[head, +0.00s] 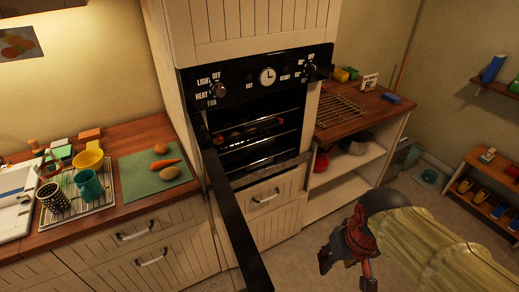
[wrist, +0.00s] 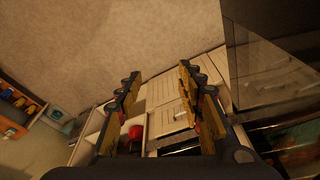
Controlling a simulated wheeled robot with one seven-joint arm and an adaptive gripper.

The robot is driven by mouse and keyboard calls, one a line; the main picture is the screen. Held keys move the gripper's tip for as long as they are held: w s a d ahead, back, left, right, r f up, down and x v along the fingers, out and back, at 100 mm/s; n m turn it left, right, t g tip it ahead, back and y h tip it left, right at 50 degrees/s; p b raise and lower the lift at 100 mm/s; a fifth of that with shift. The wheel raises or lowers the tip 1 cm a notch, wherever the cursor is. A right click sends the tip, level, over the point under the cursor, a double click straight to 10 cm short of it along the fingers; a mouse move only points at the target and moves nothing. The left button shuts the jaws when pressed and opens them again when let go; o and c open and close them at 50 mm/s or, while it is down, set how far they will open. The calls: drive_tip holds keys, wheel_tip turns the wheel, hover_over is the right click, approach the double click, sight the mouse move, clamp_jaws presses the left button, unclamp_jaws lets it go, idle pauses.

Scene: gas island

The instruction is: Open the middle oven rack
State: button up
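The oven (head: 262,110) is built into a tall cream cabinet. Its dark door (head: 236,225) stands open, swung out on the left side and seen nearly edge-on. Inside are metal racks at different heights; a middle rack (head: 258,151) appears to sit within the oven, and small dark items lie near the upper one. Dark glass, probably the door, shows at the upper right in the wrist view (wrist: 270,60), with rack bars below it. My gripper (head: 346,266) is right of and in front of the oven, apart from it. In the wrist view its fingers (wrist: 158,75) are spread and empty.
A left counter (head: 130,208) holds a green board (head: 153,176) with vegetables, and a cup rack. A right counter (head: 345,119) has a wire grid, with open shelves below.

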drive_tip(key=w+a+f+n+t+b, duration=0.1)
drive_tip(key=w+a+f+n+b, duration=0.1)
drive_tip(key=w+a+f, duration=0.4)
drive_tip(key=w+a+f+n+y+b, duration=0.1)
drive_tip(key=w+a+f+n, duration=0.15)
drive_tip(key=w+f, duration=0.75)
drive_tip(key=w+a+f+n+t+b, duration=0.1)
drive_tip(key=w+a+f+b, duration=0.1)
drive_tip(key=w+a+f, duration=0.5)
drive_tip(key=n+t+y+b, duration=0.2)
drive_tip(key=n+t, duration=1.1)
approach(260, 146)
drive_tip(key=w, duration=0.3)
drive_tip(key=shift+w+a+f+n, duration=0.25)
drive_tip(key=shift+w+a, duration=0.2)
drive_tip(key=shift+w, duration=0.15)
drive_tip(key=shift+w+a+b, duration=0.25)
drive_tip(key=shift+w+b, duration=0.05)
drive_tip(key=shift+w, duration=0.8)
drive_tip(key=shift+w+a+b, duration=0.25)
drive_tip(key=shift+w, duration=0.9)
drive_tip(key=shift+w+a+b, duration=0.2)
drive_tip(key=shift+w+b, duration=0.1)
drive_tip(key=shift+w, duration=0.8)
drive_tip(key=c, duration=0.4)
